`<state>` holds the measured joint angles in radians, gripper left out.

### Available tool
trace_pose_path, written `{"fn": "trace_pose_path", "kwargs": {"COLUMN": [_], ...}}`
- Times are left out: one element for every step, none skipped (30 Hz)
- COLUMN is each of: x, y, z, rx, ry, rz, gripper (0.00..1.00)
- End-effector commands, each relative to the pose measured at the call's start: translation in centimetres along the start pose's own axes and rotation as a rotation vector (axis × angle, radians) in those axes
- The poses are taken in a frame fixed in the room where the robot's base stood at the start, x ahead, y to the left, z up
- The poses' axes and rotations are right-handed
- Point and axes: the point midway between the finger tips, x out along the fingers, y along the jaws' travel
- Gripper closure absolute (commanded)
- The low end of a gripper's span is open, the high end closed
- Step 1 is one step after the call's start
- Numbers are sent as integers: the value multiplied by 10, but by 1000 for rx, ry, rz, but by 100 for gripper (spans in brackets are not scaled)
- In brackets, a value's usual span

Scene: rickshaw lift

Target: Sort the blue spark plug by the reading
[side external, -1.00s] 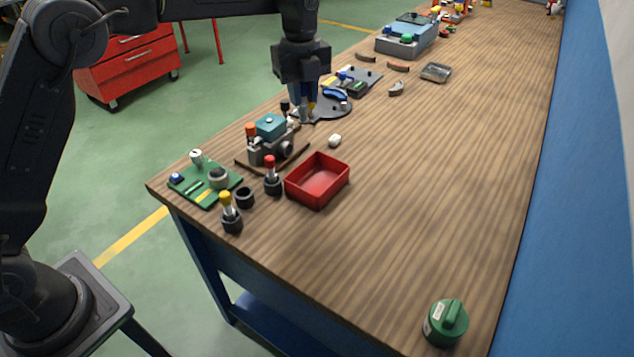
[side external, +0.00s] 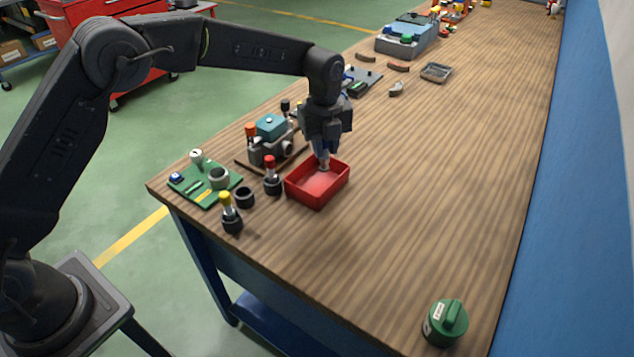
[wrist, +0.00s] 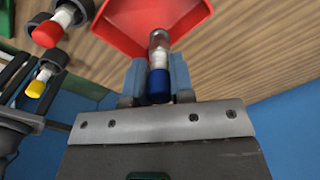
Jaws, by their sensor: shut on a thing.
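My gripper (side external: 324,160) is shut on the blue spark plug, which has a blue cap, a white body and a metal end. The plug (wrist: 158,70) shows between the jaws in the wrist view, its metal end pointing at the red tray. In the side view my gripper is over the back part of the red tray (side external: 302,203), and the plug is mostly hidden by the jaws. The tray also shows in the wrist view (wrist: 120,30). A red-capped plug (side external: 270,165) and a yellow-capped plug (side external: 227,204) stand in black round holders, with an empty holder (side external: 245,197) between them.
A small engine with a teal top (side external: 270,126) stands on a wooden base left of my gripper. A green board with parts (side external: 205,187) lies at the left edge. A green canister (side external: 445,323) stands at the front right.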

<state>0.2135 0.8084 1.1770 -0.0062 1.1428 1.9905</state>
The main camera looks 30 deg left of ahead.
Motion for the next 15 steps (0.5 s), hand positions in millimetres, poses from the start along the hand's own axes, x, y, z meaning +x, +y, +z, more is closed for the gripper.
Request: {"fn": "trace_pose_path", "kwargs": {"x": [7,11,15,18,21,25,28,30,33,34,36,37,38,38,39], "y": [1,1,1,1,1,1,1,1,1,1,1,1,1,1,1], "z": [0,0,0,0,0,0,0,0,0,0,0,0,0,0,0], "rx": [0,0,0,0,0,0,0,0,0,0,0,0,0,0,0], "ry": [2,1,1,1,1,1,1,1,1,1,1,0,0,0,0], "rz": [4,3,3,3,2,1,2,2,2,2,1,1,1,0,0], "gripper": [100,100,100,100,100,100,100,100,100,100,100,100,100,100,100]}}
